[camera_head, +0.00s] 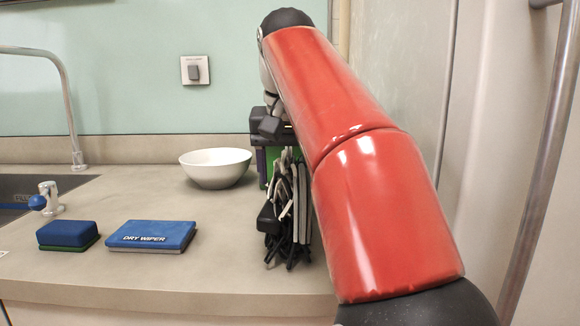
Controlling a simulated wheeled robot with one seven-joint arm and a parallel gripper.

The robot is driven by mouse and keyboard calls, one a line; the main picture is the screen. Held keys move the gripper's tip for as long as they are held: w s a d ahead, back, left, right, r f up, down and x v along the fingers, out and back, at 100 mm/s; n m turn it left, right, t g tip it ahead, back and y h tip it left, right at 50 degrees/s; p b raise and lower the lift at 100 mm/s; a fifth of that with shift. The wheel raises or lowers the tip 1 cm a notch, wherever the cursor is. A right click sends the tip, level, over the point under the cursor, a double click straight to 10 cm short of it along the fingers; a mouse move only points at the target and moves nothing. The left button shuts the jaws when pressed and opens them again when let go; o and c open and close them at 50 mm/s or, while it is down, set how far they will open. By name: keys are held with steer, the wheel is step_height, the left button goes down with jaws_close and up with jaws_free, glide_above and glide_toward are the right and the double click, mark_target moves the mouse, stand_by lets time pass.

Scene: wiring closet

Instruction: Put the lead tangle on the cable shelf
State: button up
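The lead tangle (276,222) is a bundle of black and grey cables with a dark block in it. It is at the right part of the counter, beside my red arm, against pale upright slabs. My gripper (270,126) is behind and above it, small and dark, close to a dark-topped object with green and purple sides. My arm hides part of this area. I cannot tell whether the fingers are open or touch anything. I cannot make out a cable shelf for certain.
A white bowl (216,168) stands left of the tangle. A blue dry wiper (152,235) and a blue-green sponge (67,234) lie on the counter (140,285). A sink with a tap (70,110) is at the left. A vertical metal bar (545,160) is at the right.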

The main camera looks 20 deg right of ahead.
mark_target(288, 158)
steer(key=shift+s, duration=0.2)
steer(key=shift+f, duration=0.25)
steer(key=o, duration=1.4)
steer(key=shift+r, duration=0.1)
steer(key=shift+r, duration=0.45)
steer(key=shift+s+a+r, duration=0.2)
steer(key=shift+s+r, duration=0.15)
steer(key=shift+r, duration=0.15)
steer(key=shift+s+a+r, duration=0.15)
steer(key=shift+s+r, duration=0.15)
steer(key=shift+r, duration=0.2)
steer(key=s+a, duration=0.1)
steer(key=s, duration=0.2)
steer(key=s+a+b, duration=0.1)
steer(key=s+a, duration=0.1)
steer(key=s, duration=0.2)
steer(key=s+a+b, duration=0.1)
steer(key=s, duration=0.2)
steer(key=shift+s+a, duration=0.15)
steer(key=shift+s, duration=0.1)
